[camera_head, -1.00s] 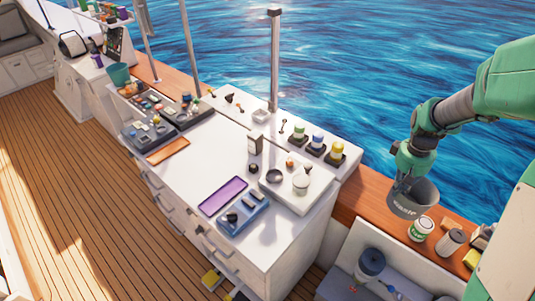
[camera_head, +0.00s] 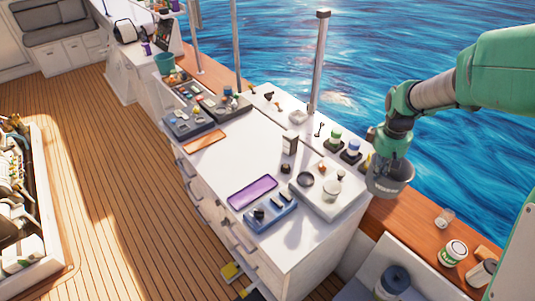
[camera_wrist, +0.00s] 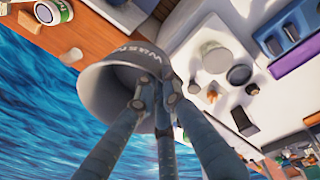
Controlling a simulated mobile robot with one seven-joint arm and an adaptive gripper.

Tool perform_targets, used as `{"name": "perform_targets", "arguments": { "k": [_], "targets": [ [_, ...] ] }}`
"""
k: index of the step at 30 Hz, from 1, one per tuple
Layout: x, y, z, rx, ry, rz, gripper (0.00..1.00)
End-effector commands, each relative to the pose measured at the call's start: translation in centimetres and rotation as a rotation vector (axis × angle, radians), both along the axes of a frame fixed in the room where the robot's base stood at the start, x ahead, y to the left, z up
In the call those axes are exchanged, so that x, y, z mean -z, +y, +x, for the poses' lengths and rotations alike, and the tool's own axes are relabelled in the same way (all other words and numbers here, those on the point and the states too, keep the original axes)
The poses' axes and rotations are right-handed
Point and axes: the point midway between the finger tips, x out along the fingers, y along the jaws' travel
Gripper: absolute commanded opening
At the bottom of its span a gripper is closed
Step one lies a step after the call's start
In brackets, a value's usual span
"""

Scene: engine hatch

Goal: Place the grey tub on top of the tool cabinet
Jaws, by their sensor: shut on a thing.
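The grey tub (camera_head: 391,185) has lettering on its side and hangs from my gripper (camera_head: 388,160). In the wrist view my gripper's fingers (camera_wrist: 152,98) are shut on the rim of the tub (camera_wrist: 100,88), whose open mouth shows. The tool cabinet (camera_head: 262,152) is white, with drawers on its front. In the head view the tub is just right of the cabinet's back right corner, seemingly above the wooden rail. I cannot tell its exact height.
The cabinet's middle top is bare. Around it are an orange tray (camera_head: 205,142), a purple tray (camera_head: 253,191), a blue organiser (camera_head: 270,213) and a white board with small round things (camera_head: 325,205). A metal post (camera_head: 319,65) stands behind. A jar (camera_head: 453,253) stands on the rail.

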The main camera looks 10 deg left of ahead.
Motion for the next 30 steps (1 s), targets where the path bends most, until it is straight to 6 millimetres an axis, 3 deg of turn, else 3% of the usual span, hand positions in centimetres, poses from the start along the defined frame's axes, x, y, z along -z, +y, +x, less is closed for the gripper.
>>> {"name": "perform_targets", "arguments": {
  "k": [15, 30],
  "targets": [
    [-0.1, 14.8, 4.2, -0.367, -0.02, -0.014, 0.0],
    [-0.1, 30.1, 4.6, -0.716, -0.042, -0.028, 0.0]
  ]
}}
